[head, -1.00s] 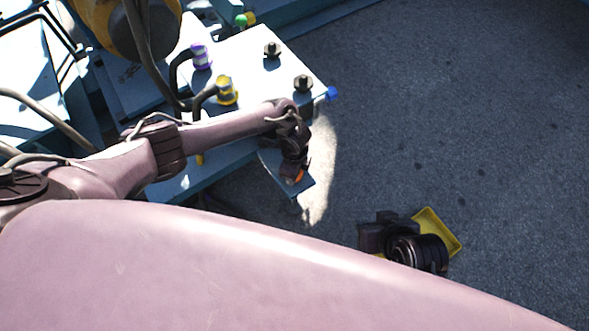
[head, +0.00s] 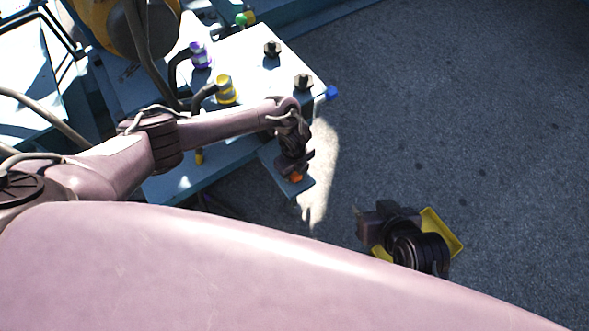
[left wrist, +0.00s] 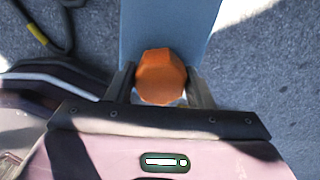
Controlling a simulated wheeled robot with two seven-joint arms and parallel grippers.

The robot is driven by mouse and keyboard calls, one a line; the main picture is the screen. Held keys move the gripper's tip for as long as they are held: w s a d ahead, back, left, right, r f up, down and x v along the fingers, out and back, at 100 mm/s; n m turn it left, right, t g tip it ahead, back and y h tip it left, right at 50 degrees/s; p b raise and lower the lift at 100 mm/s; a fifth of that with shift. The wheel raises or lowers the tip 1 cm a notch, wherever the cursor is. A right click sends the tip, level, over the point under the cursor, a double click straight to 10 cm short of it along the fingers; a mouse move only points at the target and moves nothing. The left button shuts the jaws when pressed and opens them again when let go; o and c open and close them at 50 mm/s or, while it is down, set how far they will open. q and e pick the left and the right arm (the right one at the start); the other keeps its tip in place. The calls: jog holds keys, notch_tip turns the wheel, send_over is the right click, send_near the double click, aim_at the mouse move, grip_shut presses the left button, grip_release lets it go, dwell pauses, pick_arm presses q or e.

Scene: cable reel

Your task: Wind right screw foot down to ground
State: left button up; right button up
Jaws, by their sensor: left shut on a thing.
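The orange knob (head: 297,178) of the right screw foot sits on a blue bracket (head: 276,172) at the near corner of the blue frame. In the left wrist view the orange faceted knob (left wrist: 160,75) lies between the two fingers, in front of the blue bracket (left wrist: 168,25). My left gripper (head: 296,171), also in the left wrist view (left wrist: 161,92), is shut on this knob. The foot's lower end and its gap to the ground are hard to make out. My right gripper (head: 385,228) hangs over the ground at lower right, its fingers unclear.
A yellow tray-like piece (head: 441,232) lies partly behind my right arm. A white-topped panel (head: 262,88) carries black knobs (head: 303,82), a yellow-banded connector (head: 226,90) and a purple-banded connector (head: 200,56). Open asphalt (head: 470,120) stretches to the right.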

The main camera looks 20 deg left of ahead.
pick_arm(q)
jog(key=o, duration=0.9)
jog(key=shift+r+p, duration=0.7)
jog(key=r+p, duration=0.1)
jog(key=w+r+p, duration=0.1)
jog(key=r+p, duration=0.1)
jog(key=shift+a, duration=0.1)
jog(key=r+p, duration=0.2)
jog(key=r, duration=0.1)
jog(key=shift+s+r, duration=0.1)
jog(key=shift+s, duration=0.25)
jog(key=shift+s+r+p, duration=0.1)
jog(key=shift+r+p, duration=0.2)
jog(key=shift+p, duration=0.25)
pick_arm(e)
notch_tip(320, 180, up, 8)
jog(key=s+d, duration=0.1)
jog(key=d, duration=0.1)
jog(key=shift+f, duration=0.2)
pick_arm(q)
jog(key=shift+f, duration=0.1)
